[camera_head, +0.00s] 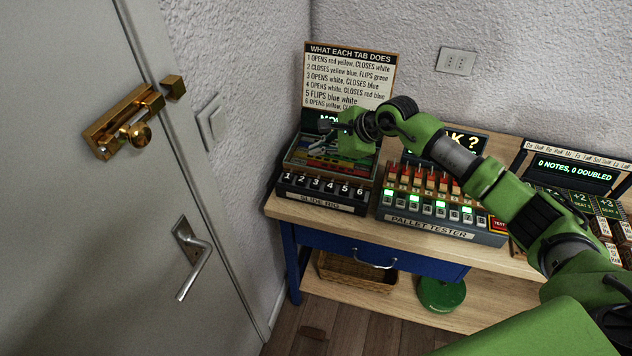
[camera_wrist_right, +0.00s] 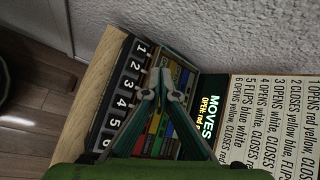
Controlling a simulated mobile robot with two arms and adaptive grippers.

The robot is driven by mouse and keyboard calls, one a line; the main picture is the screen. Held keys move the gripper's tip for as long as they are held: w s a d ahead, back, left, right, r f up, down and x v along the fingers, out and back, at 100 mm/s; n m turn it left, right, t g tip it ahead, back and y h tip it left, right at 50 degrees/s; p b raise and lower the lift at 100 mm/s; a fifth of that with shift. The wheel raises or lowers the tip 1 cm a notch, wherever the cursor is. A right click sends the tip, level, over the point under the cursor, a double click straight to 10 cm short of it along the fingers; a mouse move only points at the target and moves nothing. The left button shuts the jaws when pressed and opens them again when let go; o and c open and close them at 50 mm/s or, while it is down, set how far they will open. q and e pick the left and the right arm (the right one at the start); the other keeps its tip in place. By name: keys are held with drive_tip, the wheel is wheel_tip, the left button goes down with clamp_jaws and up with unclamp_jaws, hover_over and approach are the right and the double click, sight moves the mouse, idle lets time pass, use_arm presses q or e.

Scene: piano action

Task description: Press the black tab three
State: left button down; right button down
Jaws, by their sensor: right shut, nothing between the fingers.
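The slide rig (camera_head: 321,208) stands at the left end of the table, with a row of black tabs numbered in white along its front. Black tab three (camera_head: 314,184) is in the left half of that row. In the right wrist view tab three (camera_wrist_right: 130,82) lies to the left of the fingertips. My right gripper (camera_wrist_right: 163,82) is shut and empty, over the coloured slides behind the tabs, and looks apart from the tab. In the head view my right gripper (camera_head: 330,127) is partly hidden by its own wrist. My left gripper is not in view.
A sign (camera_head: 350,75) listing what each tab does stands behind the rig. The pallet tester (camera_head: 432,228) with lit green squares stands close on the right. A door (camera_head: 100,250) is at the left. A basket (camera_head: 356,272) sits on the lower shelf.

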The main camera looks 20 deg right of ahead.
drive_tip(key=shift+f, duration=0.1)
drive_tip(key=b, duration=0.4)
hover_over(318, 183)
wheel_tip(318, 183, down, 8)
drive_tip(key=shift+r, duration=0.15)
drive_tip(key=shift+f+b, duration=0.45)
drive_tip(key=shift+b, duration=0.1)
idle(0.7)
drive_tip(key=shift+f+b, duration=0.4)
drive_tip(key=shift+b, duration=0.2)
